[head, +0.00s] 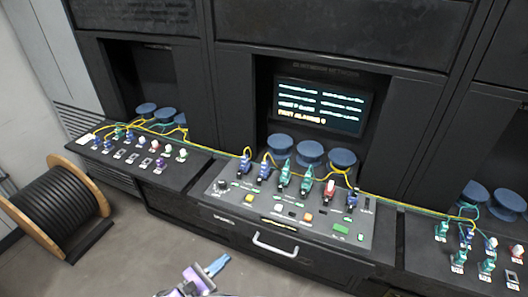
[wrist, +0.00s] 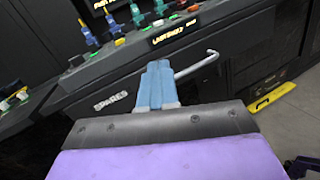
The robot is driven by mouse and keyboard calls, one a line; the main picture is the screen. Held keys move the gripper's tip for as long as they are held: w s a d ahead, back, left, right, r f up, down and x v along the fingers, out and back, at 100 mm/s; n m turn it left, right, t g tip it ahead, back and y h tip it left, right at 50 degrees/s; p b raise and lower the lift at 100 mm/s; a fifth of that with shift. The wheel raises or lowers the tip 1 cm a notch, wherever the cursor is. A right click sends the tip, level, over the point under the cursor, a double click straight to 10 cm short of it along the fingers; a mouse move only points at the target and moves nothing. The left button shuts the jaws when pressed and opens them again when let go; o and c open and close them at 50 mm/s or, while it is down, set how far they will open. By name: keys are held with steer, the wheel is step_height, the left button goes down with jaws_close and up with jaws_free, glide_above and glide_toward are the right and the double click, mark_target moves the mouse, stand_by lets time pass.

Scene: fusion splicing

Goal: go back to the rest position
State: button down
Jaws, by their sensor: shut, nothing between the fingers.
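My gripper (head: 216,266) shows at the bottom of the head view, in front of the console and above the floor. Its blue fingers are together with nothing between them. In the wrist view the shut blue fingers (wrist: 158,84) point toward the front of the spares drawer (wrist: 110,104). The drawer's light handle (wrist: 198,66) appears just beyond the fingertips, to their right. I cannot tell whether the fingers touch it. In the head view the handle (head: 275,246) is apart from the gripper, up and to the right.
The console (head: 290,212) carries several coloured connectors and yellow-green cables, below a lit screen (head: 320,105). A cable spool (head: 60,212) stands on the floor at left. A yellow object (wrist: 272,96) lies at right in the wrist view. The floor (head: 130,262) before the console is open.

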steer(key=w+d+r+m+g+h, duration=0.1)
steer(key=d+r+m+g+h, duration=0.1)
steer(key=d+r+m+g, duration=0.55)
steer(key=w+d+r+m+g+h, duration=0.15)
steer(key=d+r+m+g, duration=0.25)
steer(key=d+r, duration=0.65)
steer(key=s+d+m+g+y, duration=0.2)
steer(key=s+d+m+g, duration=0.25)
steer(key=d, duration=0.45)
steer(key=s+d+r+m+g+y, duration=0.1)
steer(key=s+d+r+m+y, duration=0.1)
steer(key=s+d+m+y, duration=0.3)
steer(key=s+d+r+m+g+y, duration=0.1)
steer(key=s+y, duration=0.1)
steer(key=s, duration=0.5)
steer(key=s+a+m+t+y, duration=0.2)
steer(key=s+a+y, duration=0.4)
steer(key=s, duration=0.4)
steer(key=shift+s+a+r+m+y, duration=0.15)
steer(key=shift+s+r+m+y, duration=0.15)
steer(key=shift+m+y, duration=0.4)
